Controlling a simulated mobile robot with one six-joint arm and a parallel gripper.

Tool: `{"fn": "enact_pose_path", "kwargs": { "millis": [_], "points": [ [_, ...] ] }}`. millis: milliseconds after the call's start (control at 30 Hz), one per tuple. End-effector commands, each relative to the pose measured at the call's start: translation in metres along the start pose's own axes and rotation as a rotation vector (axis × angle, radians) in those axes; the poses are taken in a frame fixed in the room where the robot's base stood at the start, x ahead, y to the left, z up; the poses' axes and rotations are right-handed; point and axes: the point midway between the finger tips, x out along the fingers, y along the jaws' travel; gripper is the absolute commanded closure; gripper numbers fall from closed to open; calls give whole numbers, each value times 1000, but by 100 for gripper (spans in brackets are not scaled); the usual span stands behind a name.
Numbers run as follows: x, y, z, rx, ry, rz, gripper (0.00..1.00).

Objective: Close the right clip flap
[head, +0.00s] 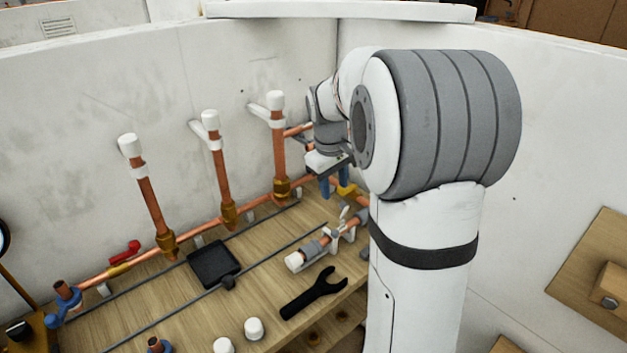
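A short copper pipe piece with a white cap (293,262) and grey sleeves lies in white clips (335,243) on the wooden bench. Toward the right end of this piece, small white flap-like parts (344,212) stand up; at this size I cannot tell exactly how far each is open. My gripper (333,187) is above and behind the clips, pointing down near the back pipe. Its two blue fingers appear apart, with nothing seen between them. My arm hides the right end of the bench.
Three upright copper pipes with white caps (210,120) rise along the wall from a horizontal pipe. A black wrench (313,293), a black tray (214,263), thin grey rods and loose white caps (254,328) lie on the bench. A red-handled valve (125,251) is at left.

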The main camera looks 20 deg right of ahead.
Motion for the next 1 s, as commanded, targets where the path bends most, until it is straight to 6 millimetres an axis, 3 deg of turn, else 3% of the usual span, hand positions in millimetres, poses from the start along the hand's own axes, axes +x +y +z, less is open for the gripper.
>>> {"fn": "enact_pose_path", "kwargs": {
  "millis": [100,233,700,1000],
  "points": [
    [13,24,-16,-34,-22,8,61],
    [21,36,-22,-54,-32,11,61],
    [85,38,-20,-57,-35,11,61],
    [98,38,-20,-56,-33,12,61]
  ]
}}
